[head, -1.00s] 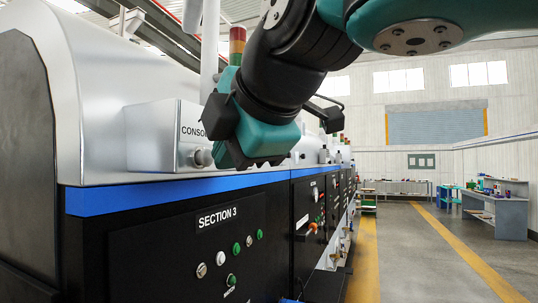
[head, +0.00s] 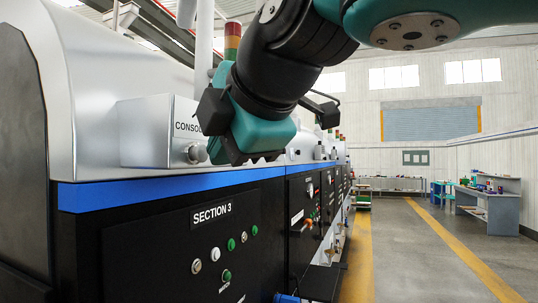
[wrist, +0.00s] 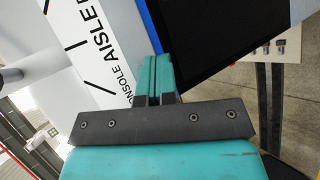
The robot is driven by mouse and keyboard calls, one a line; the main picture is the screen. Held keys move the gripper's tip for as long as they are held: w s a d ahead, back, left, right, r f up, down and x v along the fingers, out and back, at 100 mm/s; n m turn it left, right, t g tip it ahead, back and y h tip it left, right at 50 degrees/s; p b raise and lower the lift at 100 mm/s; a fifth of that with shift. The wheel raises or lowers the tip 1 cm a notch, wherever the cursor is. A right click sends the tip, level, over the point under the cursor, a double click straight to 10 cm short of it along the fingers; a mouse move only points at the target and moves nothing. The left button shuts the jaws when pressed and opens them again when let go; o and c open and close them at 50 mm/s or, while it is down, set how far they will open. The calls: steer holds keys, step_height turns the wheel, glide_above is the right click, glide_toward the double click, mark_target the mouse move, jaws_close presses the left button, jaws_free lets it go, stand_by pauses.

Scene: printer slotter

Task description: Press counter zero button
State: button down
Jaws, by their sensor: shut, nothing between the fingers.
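The counter zero button cannot be picked out; the small labels are not readable. The Section 3 panel (head: 150,262) is on the dark machine front, lower left in the head view. It carries a white button (head: 215,254), a green button (head: 231,244), a lower green button (head: 226,275) and silver knobs (head: 196,266). My gripper is above the panel, in front of the console box (head: 145,132); its fingertips are hidden there. In the wrist view my gripper (wrist: 154,72) is shut and empty, its teal fingers over the blue stripe beside the "CONSOLE AISLE" lettering.
A blue stripe (head: 150,187) runs along the machine's edge. More control panels (head: 307,205) continue down the machine. The aisle floor (head: 410,260) to the right is clear, with yellow lines. A workbench (head: 490,205) stands farther right.

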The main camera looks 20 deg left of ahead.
steer(key=shift+d, duration=0.6)
steer(key=shift+s+d+b, duration=0.15)
steer(key=shift+d+b, duration=0.55)
steer(key=shift+d, duration=0.55)
steer(key=shift+s+d+b, duration=0.1)
steer(key=shift+d+b, duration=0.55)
steer(key=shift+d, duration=0.6)
steer(key=w+d+f+m+g+h+b, duration=0.1)
steer(key=d+f+m+g+h+b, duration=0.15)
steer(key=d+f+m, duration=0.7)
steer(key=w+d+f+m+g+h+b, duration=0.1)
steer(key=d+f+m+h+b, duration=0.3)
steer(key=f, duration=1.1)
steer(key=s+d+f+m+g+y+b, duration=0.1)
steer(key=s+d+f+m, duration=0.3)
steer(key=f, duration=0.4)
steer(key=s+d+f+m+g+b, duration=0.1)
steer(key=s+d+f+m+g, duration=0.2)
steer(key=s+d+f+m, duration=0.2)
step_height(320, 180, down, 3)
steer(key=s+d, duration=0.2)
steer(key=shift+s+d+f+y, duration=0.15)
steer(key=shift+s+d+y, duration=0.1)
steer(key=shift+s+y, duration=0.15)
